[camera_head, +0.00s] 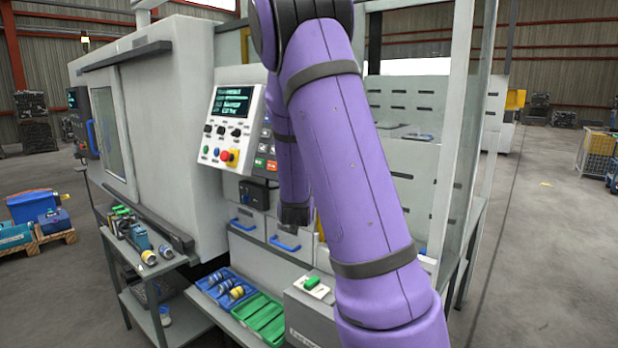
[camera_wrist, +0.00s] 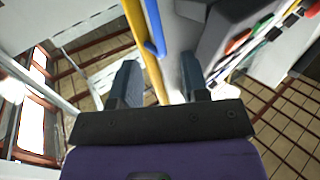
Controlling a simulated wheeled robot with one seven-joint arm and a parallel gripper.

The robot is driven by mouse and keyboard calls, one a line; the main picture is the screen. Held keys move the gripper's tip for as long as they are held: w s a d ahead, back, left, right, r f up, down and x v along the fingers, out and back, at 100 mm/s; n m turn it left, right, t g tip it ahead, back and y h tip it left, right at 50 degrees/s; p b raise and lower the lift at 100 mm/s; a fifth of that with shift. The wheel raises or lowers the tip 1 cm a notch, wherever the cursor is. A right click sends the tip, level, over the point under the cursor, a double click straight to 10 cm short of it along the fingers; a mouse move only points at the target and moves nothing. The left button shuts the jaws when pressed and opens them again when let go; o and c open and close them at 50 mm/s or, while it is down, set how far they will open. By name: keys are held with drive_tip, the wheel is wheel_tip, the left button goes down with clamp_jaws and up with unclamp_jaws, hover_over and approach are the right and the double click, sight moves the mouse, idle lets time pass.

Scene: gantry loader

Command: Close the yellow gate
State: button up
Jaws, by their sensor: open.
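In the wrist view a yellow bar (camera_wrist: 141,38), probably part of the yellow gate, runs down between my two fingers, with a blue bar (camera_wrist: 154,26) alongside its upper part. My gripper (camera_wrist: 159,72) is open, one finger on each side of the yellow bar in the picture. I cannot tell whether the bar is between the fingers or beyond them. In the head view my arm hides most of the gate; only a yellow strip (camera_head: 320,229) shows beside it. The dark end of my gripper (camera_head: 295,214) shows there, low beside the control panel. How far the gate stands open is hidden.
A control panel (camera_head: 233,119) with a screen and buttons juts out left of my arm. Below are drawers with blue handles (camera_head: 285,244), a blue tray (camera_head: 224,275) and a green tray (camera_head: 260,312). A grey side table (camera_head: 157,264) stands left. Open floor lies right.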

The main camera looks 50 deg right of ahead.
drive_tip(key=shift+h, duration=0.3)
drive_tip(key=x, duration=1.1)
drive_tip(key=shift+s+d, duration=0.1)
drive_tip(key=shift+d, duration=0.05)
clamp_jaws()
